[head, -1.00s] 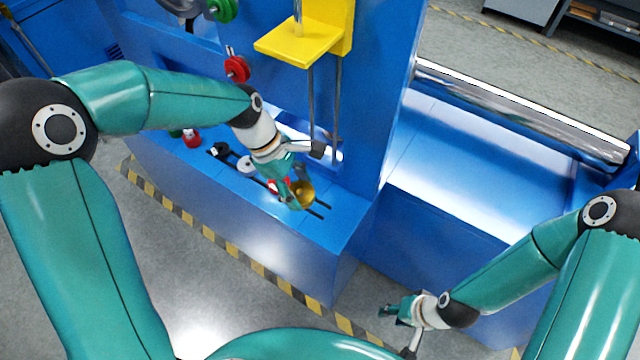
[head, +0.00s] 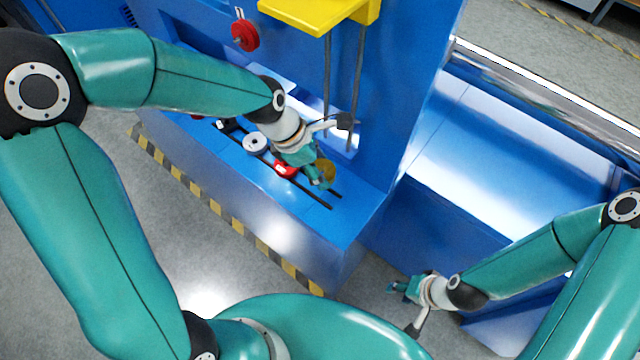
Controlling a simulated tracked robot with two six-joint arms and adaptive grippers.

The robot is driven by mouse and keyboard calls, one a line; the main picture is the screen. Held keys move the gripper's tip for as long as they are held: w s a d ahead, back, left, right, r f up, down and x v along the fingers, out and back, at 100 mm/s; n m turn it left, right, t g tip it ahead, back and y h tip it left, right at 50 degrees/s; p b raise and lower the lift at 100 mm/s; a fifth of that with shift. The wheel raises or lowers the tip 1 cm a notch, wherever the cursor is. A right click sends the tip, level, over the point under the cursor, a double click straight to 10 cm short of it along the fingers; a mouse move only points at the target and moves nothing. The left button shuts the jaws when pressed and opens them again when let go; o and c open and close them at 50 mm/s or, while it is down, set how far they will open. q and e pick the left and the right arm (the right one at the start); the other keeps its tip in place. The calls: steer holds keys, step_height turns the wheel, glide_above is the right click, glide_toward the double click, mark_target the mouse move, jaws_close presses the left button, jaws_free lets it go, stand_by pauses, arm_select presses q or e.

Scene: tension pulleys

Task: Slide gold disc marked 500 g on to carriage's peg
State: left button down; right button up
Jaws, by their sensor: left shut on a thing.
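The gold disc (head: 327,171) is at the fingers of my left gripper (head: 317,174), which is shut on it. The fingers hide part of the disc, and its marking cannot be read. The disc is over the right part of the blue ledge, close to the slotted rack; whether it touches the rack is unclear. The yellow carriage (head: 308,14) is at the top edge, above and apart from the disc. Its upper part is cut off and its peg is not in view. My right gripper (head: 397,287) is low at the right, away from the discs; its finger gap is unclear.
A red weight (head: 285,169) and a white weight (head: 255,142) sit on the blue ledge (head: 300,222), left of the gold disc. Two vertical rods (head: 357,75) run below the carriage. A red disc (head: 244,36) hangs on the blue panel. Striped floor tape (head: 222,213) borders the ledge.

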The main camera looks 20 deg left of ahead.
mark_target(325, 193)
arm_select(q)
steer(key=shift+f, duration=3.5)
steer(key=shift+c, duration=1.4)
jaws_free()
steer(key=shift+f, duration=0.1)
steer(key=shift+f+b, duration=0.1)
steer(key=shift+b, duration=0.2)
steer(key=shift+f, duration=0.1)
steer(key=p+v, duration=0.1)
steer(key=v, duration=1.6)
steer(key=shift+p, duration=0.3)
